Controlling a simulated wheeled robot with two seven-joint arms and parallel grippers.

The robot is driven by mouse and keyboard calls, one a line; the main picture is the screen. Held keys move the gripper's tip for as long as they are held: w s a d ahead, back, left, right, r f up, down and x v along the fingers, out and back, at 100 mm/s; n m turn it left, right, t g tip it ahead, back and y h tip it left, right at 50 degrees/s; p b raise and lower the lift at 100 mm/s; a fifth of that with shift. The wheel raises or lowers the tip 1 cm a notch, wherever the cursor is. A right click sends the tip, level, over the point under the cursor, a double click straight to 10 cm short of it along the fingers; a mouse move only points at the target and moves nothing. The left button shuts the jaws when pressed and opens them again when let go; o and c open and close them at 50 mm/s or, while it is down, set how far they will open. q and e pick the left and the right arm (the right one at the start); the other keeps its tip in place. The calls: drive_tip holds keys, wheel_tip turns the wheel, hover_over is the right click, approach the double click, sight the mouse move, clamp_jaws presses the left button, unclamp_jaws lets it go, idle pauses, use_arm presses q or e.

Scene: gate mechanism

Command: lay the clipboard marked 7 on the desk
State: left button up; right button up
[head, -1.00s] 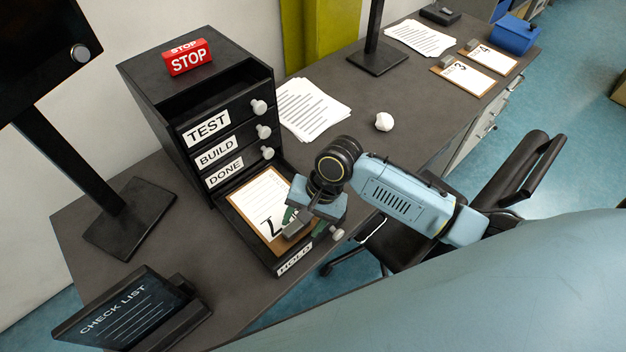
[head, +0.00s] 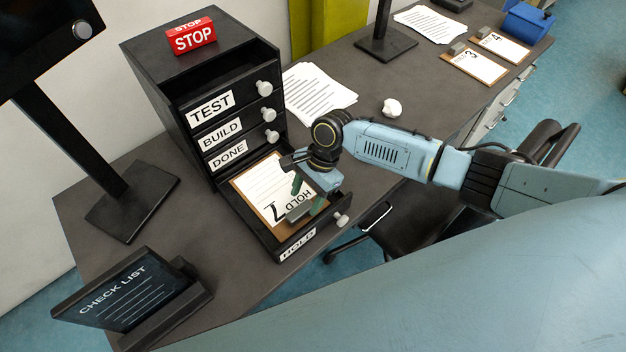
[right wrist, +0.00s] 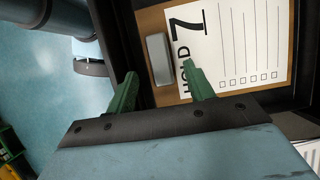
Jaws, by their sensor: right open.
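The clipboard marked 7 (head: 262,190) lies in the open bottom drawer labelled HOLD (head: 250,228). It has a brown board, a white sheet and a grey clip, and it also shows in the right wrist view (right wrist: 235,45) with its clip toward my fingers. My right gripper (head: 307,198) is open over the clip end of the clipboard. The grey desk (head: 330,135) carries the drawer unit. My left gripper is out of view.
The drawers TEST, BUILD and DONE (head: 228,153) are above, with a red STOP block (head: 193,38) on top. A CHECK LIST tablet (head: 125,295) stands front left. Papers (head: 315,90), a crumpled ball (head: 392,107) and clipboards 3 (head: 478,68) and 4 (head: 505,46) lie to the right. Bare desk shows between.

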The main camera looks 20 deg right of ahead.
sight(301, 209)
drive_tip(key=shift+b+x, duration=0.4)
drive_tip(key=shift+x, duration=1.75)
drive_tip(key=c, duration=1.1)
drive_tip(key=shift+s+d+r+p, duration=0.2)
drive_tip(key=shift+s+r+p, duration=0.15)
drive_tip(key=shift+p, duration=0.55)
drive_tip(key=shift+s+p, duration=0.25)
drive_tip(key=shift+p, duration=0.1)
drive_tip(key=shift+r+p, duration=3.4)
drive_tip(key=shift+p, duration=0.8)
